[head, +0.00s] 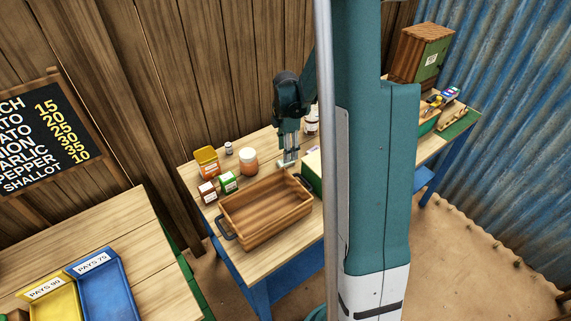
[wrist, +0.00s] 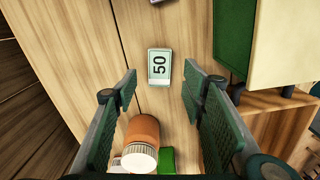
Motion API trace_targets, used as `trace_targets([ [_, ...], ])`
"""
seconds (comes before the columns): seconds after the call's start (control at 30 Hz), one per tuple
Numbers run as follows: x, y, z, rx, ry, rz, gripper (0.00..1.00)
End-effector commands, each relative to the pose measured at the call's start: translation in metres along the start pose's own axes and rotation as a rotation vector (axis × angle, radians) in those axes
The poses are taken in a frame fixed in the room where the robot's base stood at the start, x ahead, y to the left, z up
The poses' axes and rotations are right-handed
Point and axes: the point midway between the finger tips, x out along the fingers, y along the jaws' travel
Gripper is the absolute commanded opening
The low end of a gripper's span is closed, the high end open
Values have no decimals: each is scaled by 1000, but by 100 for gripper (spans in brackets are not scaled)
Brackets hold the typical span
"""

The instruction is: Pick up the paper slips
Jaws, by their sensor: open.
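A small pale slip marked "50" (wrist: 159,67) lies on the wooden table in the wrist view, with pale green edges. In the head view my gripper (head: 288,150) points down over the back of the table. A pale patch (head: 287,163) shows under its fingers there, too small to read.
An orange jar with a white lid (wrist: 141,143) stands close by my left finger in the wrist view. A green-and-cream box (head: 312,172) is to the right of my gripper. A wooden crate (head: 267,228) stands in front, and several jars and small boxes (head: 207,161) stand at the left.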

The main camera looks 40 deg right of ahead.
Motion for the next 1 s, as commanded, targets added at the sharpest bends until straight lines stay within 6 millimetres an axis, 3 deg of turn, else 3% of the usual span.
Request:
trace_targets([
  [0.47, 5, 0, 0, 0, 0, 0, 41],
  [1.0, 50, 1, -2, 0, 0, 0, 41],
])
